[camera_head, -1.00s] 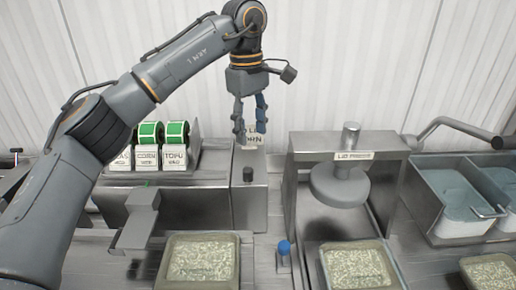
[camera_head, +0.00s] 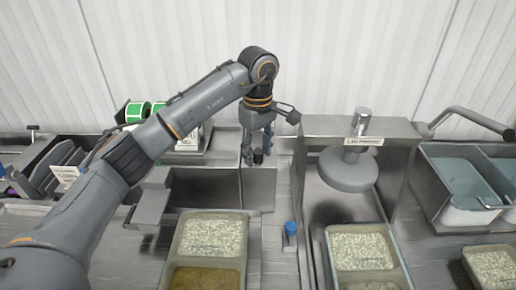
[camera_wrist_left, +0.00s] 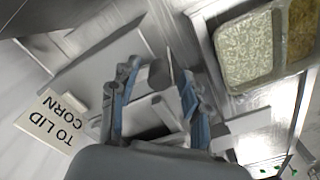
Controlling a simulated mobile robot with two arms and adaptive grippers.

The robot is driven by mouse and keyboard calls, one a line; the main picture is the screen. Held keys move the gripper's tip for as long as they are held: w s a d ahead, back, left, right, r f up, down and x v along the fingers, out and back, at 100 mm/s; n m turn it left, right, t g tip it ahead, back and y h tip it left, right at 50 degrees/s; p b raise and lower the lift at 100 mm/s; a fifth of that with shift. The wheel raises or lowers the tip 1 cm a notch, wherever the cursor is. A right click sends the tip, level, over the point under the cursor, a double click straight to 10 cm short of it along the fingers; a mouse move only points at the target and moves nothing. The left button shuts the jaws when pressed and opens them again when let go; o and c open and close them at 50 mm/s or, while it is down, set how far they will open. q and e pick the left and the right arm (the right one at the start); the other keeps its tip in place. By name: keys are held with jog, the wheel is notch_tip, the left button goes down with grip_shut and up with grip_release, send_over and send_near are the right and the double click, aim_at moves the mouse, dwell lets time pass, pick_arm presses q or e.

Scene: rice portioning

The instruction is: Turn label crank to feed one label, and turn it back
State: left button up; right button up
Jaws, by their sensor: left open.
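The label machine (camera_head: 208,186) is a grey metal box at centre left with green label rolls (camera_head: 138,111) behind it, partly hidden by my left arm. Its crank (camera_head: 258,157) shows as a short dark knob on the right part of the machine. My left gripper (camera_head: 256,150) is open and points down at the crank knob. In the left wrist view the grey crank knob (camera_wrist_left: 158,76) lies between the two open blue-grey fingers (camera_wrist_left: 152,85); I cannot tell whether they touch it. My right gripper is not in view.
A tray of rice (camera_head: 211,214) stands in front of the machine. A blue-topped knob (camera_head: 291,228) is to its right.

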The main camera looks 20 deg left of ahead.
pick_arm(q)
jog(key=shift+f, duration=0.25)
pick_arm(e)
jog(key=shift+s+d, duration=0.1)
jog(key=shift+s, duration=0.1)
pick_arm(q)
grip_shut()
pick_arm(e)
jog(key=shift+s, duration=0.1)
